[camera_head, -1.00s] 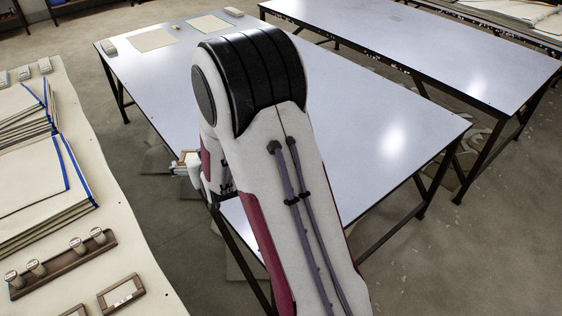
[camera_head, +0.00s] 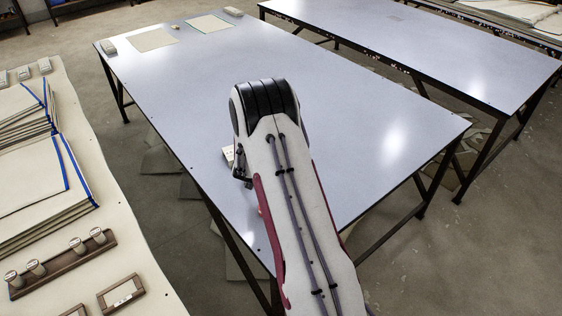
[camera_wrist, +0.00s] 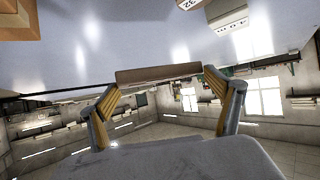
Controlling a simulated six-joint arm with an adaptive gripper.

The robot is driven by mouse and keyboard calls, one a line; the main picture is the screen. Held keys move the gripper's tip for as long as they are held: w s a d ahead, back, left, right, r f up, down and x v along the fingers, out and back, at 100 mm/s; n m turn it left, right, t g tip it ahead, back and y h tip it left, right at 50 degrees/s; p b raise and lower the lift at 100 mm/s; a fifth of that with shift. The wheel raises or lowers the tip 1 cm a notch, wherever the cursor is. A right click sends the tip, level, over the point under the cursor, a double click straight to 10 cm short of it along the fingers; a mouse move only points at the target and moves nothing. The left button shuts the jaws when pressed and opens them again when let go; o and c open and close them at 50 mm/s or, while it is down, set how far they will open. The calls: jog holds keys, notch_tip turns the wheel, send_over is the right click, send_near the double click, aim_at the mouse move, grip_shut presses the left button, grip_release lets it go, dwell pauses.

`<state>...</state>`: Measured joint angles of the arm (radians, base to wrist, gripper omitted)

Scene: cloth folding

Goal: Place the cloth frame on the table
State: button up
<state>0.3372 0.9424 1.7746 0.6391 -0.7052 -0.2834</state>
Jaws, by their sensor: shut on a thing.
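My gripper (camera_wrist: 161,84) is shut on a brown wooden bar, which I take to be an edge of the cloth frame (camera_wrist: 152,74). The two yellow-sided fingers hold it at its ends in the wrist view, and most of its face is hidden there. The long table (camera_head: 330,110) has a pale bluish top. In the head view my arm reaches over its near left part. The gripper is mostly hidden behind my arm there, with a small pale piece showing at the left. Whether the frame touches the table cannot be told.
Two cloth squares (camera_head: 153,39) and small pale blocks (camera_head: 109,46) lie at the table's far left end. A cloth-covered side table (camera_head: 110,225) at left bears folded cloths, a stamp rack (camera_head: 62,264) and a small wooden frame (camera_head: 121,293). The table's middle and right are clear.

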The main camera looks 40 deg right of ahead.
jog(key=d+m, duration=0.1)
jog(key=d, duration=0.1)
jog(key=d+m+g+h, duration=0.1)
jog(key=d, duration=0.2)
jog(key=shift+w+d+f+h, duration=0.15)
jog(key=shift+w+d+h, duration=0.05)
jog(key=shift+h, duration=0.1)
jog(key=shift+s+d+r+g, duration=0.1)
jog(key=shift+d+r+g, duration=0.3)
jog(key=shift+d+r, duration=0.2)
jog(key=shift+f, duration=0.15)
jog(key=shift+f, duration=2.45)
jog(key=shift+f, duration=0.1)
jog(key=shift+f, duration=2.2)
jog(key=shift+f, duration=0.1)
